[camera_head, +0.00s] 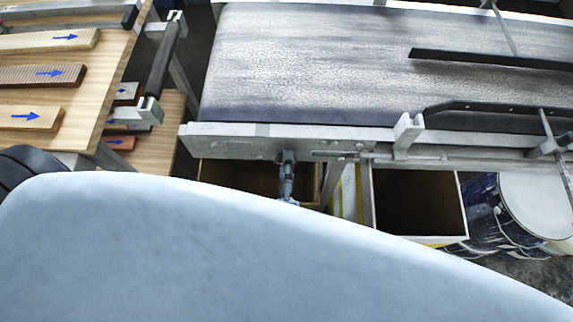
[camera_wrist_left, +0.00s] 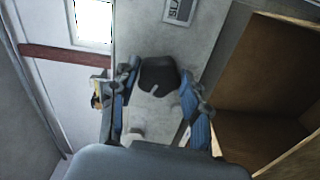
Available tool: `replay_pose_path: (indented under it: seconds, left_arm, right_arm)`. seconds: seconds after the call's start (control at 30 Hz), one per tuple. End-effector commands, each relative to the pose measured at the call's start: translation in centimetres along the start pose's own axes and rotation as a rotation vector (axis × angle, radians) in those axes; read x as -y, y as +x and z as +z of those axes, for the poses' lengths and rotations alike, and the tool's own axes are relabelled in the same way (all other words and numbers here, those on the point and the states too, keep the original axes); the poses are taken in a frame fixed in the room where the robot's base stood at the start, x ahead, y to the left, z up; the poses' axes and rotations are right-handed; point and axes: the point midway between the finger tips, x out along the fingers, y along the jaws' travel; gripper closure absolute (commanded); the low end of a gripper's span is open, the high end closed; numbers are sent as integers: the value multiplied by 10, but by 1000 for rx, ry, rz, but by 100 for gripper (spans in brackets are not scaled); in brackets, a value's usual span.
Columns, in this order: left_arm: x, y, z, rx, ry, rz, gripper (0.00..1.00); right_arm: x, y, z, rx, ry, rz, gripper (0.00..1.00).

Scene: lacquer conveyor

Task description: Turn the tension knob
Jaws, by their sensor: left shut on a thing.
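The black tension knob (camera_wrist_left: 158,75) sits on a grey metal plate in the left wrist view, between the two blue fingers of my left gripper (camera_wrist_left: 159,93). The left gripper is shut on the knob. In the head view, the left gripper (camera_head: 287,174) shows small at the near side rail of the conveyor (camera_head: 300,70), towards its left end; the knob is hidden there. My right gripper is in neither view.
A wooden table with several arrow-marked boards (camera_head: 45,76) stands at the left. Open boxes (camera_head: 418,205) lie below the conveyor, and white-topped drums (camera_head: 535,205) stand at the right. A large pale surface blocks the lower head view.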

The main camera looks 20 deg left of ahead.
Motion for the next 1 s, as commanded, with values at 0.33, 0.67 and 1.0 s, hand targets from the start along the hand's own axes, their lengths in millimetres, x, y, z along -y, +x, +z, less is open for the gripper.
replay_pose_path:
  seconds: [0.33, 0.67, 1.0]
  left_arm:
    - [-2, 1, -1, -4, -22, 4, 85]
    - [-2, 1, -1, -3, -20, 4, 31]
    - [-4, 0, -1, -2, -21, 1, 31]
  right_arm:
    - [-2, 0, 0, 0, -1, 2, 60]
    - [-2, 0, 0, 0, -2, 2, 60]
    - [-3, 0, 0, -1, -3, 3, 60]
